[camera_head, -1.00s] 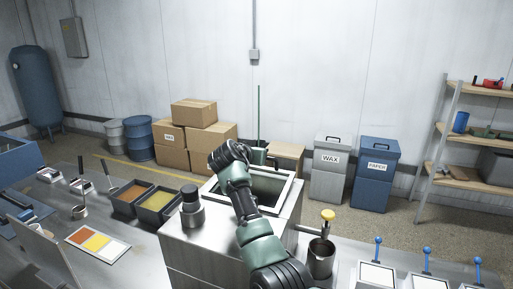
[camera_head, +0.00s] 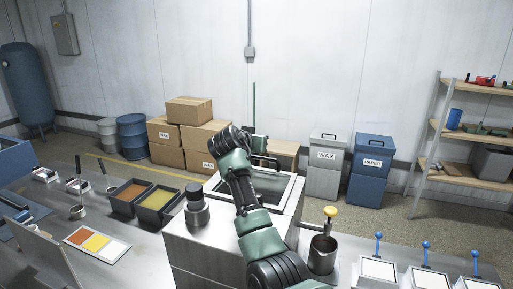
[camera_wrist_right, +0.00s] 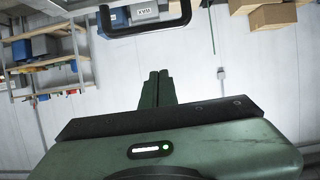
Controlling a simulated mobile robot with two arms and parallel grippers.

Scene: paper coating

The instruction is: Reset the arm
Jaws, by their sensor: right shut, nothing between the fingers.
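My right arm reaches up from the bottom middle in the head view and bends at the wrist over the metal tank machine. My right gripper (camera_head: 259,143) is above the tank's far edge, pointing away and partly hidden behind the wrist. In the right wrist view its two green fingers (camera_wrist_right: 155,88) are shut together with nothing between them. A dark handle (camera_wrist_right: 145,24) shows beyond the fingertips, apart from them in the picture. The tank (camera_head: 290,192) has a pale rim and a dark interior; my arm hides part of it. My left gripper is not in view.
A metal cup (camera_head: 322,254) and a yellow knob (camera_head: 330,211) stand right of the tank. Blue-knobbed stations (camera_head: 378,268) line the front right. Two trays (camera_head: 157,207) and a colour card (camera_head: 97,242) lie left. A wax bin (camera_head: 327,168) and paper bin (camera_head: 370,168) stand behind.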

